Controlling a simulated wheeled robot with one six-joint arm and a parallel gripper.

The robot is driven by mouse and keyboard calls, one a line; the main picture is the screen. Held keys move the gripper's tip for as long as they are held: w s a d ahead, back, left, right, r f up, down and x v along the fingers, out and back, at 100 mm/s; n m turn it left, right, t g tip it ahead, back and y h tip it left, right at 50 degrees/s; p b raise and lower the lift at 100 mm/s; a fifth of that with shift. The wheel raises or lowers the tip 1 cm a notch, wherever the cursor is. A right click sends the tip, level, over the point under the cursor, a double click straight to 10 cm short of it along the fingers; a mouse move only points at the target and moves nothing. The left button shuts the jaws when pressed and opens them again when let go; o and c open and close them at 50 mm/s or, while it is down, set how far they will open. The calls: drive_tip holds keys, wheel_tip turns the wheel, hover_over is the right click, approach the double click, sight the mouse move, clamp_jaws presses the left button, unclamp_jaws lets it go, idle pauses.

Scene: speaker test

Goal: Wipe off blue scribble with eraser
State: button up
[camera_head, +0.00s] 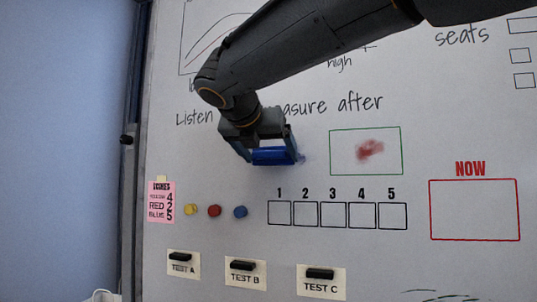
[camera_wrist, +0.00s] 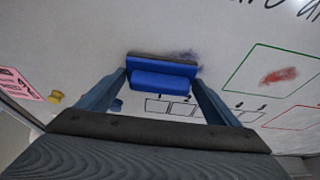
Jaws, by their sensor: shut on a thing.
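My gripper (camera_head: 269,151) is shut on a blue eraser (camera_head: 273,156) and holds it at the whiteboard (camera_head: 330,240). In the wrist view the eraser (camera_wrist: 160,78) sits between both fingers, its dark pad side towards the board; I cannot tell for sure whether it touches. A faint blue scribble (camera_head: 302,158) shows just right of the eraser. It also shows in the wrist view as a bluish smudge (camera_wrist: 187,56) at the eraser's upper right edge. The eraser and gripper may hide more of it.
A green frame (camera_head: 402,152) with a red scribble (camera_head: 370,150) lies to the right. Below are yellow (camera_head: 191,209), red (camera_head: 214,211) and blue (camera_head: 240,212) magnets, a pink note (camera_head: 160,202), numbered boxes (camera_head: 337,215) and a red NOW box (camera_head: 474,210). Black clips hold test labels (camera_head: 245,273) lower down.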

sight(285, 153)
drive_tip(key=shift+w+d+p, duration=0.35)
drive_tip(key=shift+w+p, duration=0.15)
drive_tip(key=shift+w, duration=0.4)
idle(0.3)
drive_tip(key=shift+d, duration=0.1)
drive_tip(key=shift+s+d+p, duration=0.15)
drive_tip(key=shift+s+d, duration=0.25)
drive_tip(key=shift+d, duration=0.4)
drive_tip(key=shift+s+d+p, duration=0.15)
drive_tip(key=shift+s+d, duration=0.2)
drive_tip(key=shift+d, duration=0.4)
drive_tip(key=shift+s+d+p, duration=0.35)
drive_tip(key=shift+d+p, duration=0.05)
drive_tip(key=shift+d, duration=0.75)
drive_tip(key=shift+s+d+p, duration=0.35)
drive_tip(key=shift+s+d, duration=0.05)
drive_tip(key=shift+d, duration=0.7)
drive_tip(key=shift+s+d+p, duration=0.35)
drive_tip(key=shift+d+p, duration=0.05)
drive_tip(key=shift+d, duration=0.75)
drive_tip(key=shift+a, duration=0.1)
drive_tip(key=shift+w+a+p, duration=0.6)
drive_tip(key=shift+a+p, duration=0.05)
drive_tip(key=shift+a, duration=1)
drive_tip(key=shift+w+a+p, duration=0.6)
drive_tip(key=shift+w+a, duration=0.05)
drive_tip(key=shift+a, duration=1.05)
drive_tip(key=shift+w+a+p, duration=0.6)
drive_tip(key=shift+a+p, duration=0.05)
drive_tip(key=shift+a, duration=1)
